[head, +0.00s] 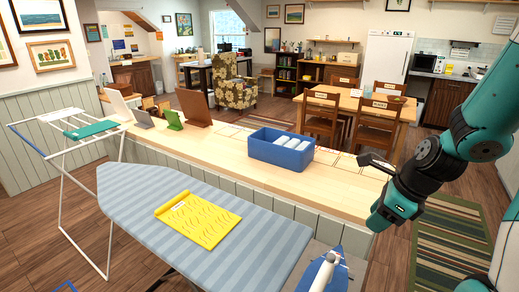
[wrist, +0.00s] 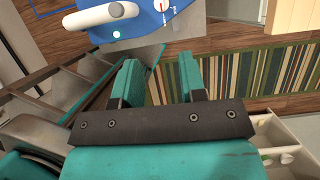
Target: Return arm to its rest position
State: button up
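My arm (head: 435,160) comes in from the right side of the head view and bends down beside the right end of the counter. Its lower end hangs near the blue and white iron. My gripper (wrist: 159,72) shows in the wrist view with its two teal fingers apart and nothing between them. Wood floor and the striped rug show past the fingers. In the head view I cannot make out the fingertips.
The iron (head: 327,271) stands on the near end of the striped ironing board (head: 130,190), close to my arm. A yellow folded cloth (head: 198,219) lies on the board. A blue bin (head: 281,152) stands on the counter (head: 225,148). The striped rug (head: 445,245) covers floor at right.

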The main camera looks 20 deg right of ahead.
jog(key=s+a+r+n+g+y+b, duration=0.1)
jog(key=a+r+n, duration=0.2)
jog(key=a+n, duration=0.55)
jog(key=a+r+n+b, duration=0.1)
jog(key=a+r+n, duration=0.1)
jog(key=a+n, duration=0.65)
jog(key=s+a+r+n+g+b, duration=0.1)
jog(key=s+a+n, duration=0.7)
jog(key=n, duration=1)
notch_tip(320, 180, up, 3)
jog(key=shift+s+f+n+g+b, duration=0.15)
jog(key=shift+s+n+g+b, duration=0.25)
jog(key=shift+s+g, duration=0.35)
jog(key=shift+a, duration=0.1)
